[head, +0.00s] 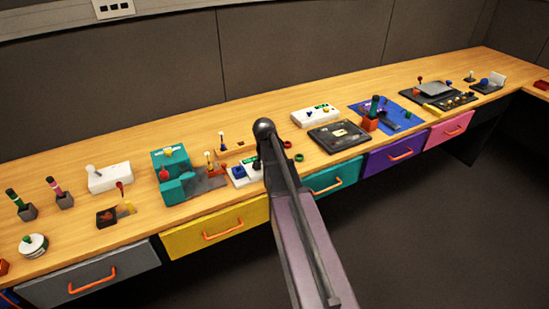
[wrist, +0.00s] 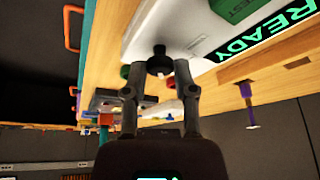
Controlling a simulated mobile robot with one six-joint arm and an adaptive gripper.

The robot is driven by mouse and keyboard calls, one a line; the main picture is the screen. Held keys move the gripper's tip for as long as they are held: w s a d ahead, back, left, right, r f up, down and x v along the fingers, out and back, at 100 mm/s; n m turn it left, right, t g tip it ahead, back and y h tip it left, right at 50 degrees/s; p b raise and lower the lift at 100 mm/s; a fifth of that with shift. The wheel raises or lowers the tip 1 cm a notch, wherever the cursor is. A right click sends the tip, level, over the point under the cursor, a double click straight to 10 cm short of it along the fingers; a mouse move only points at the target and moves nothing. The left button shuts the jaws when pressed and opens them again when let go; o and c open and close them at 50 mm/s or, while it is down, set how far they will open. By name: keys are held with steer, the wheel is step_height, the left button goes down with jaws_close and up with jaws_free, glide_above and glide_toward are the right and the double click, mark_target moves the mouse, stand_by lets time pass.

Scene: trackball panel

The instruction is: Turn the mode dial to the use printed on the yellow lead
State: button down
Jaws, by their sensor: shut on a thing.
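In the wrist view, my gripper (wrist: 159,68) has its two fingers around a small black knob (wrist: 159,50), which I take to be the mode dial. The knob stands on a white box (wrist: 178,28) with a lit green READY display (wrist: 262,32) and a dark green label reading TEST. The knob's pointer and any mode marks cannot be read. In the head view, a white box with a blue part (head: 239,173) shows left of my arm, which hides the box's right side and my gripper. I cannot make out the yellow lead or its print.
A teal machine (head: 172,178) and small levers stand left of the white box. Red and green rings (head: 288,146) lie to its right. Another white box (head: 315,115) and a black panel (head: 339,136) stand farther right. Colored drawers (head: 216,231) line the bench front.

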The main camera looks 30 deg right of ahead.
steer(key=shift+s, duration=0.1)
steer(key=shift+c, duration=2)
jaws_free()
steer(key=shift+n, duration=0.6)
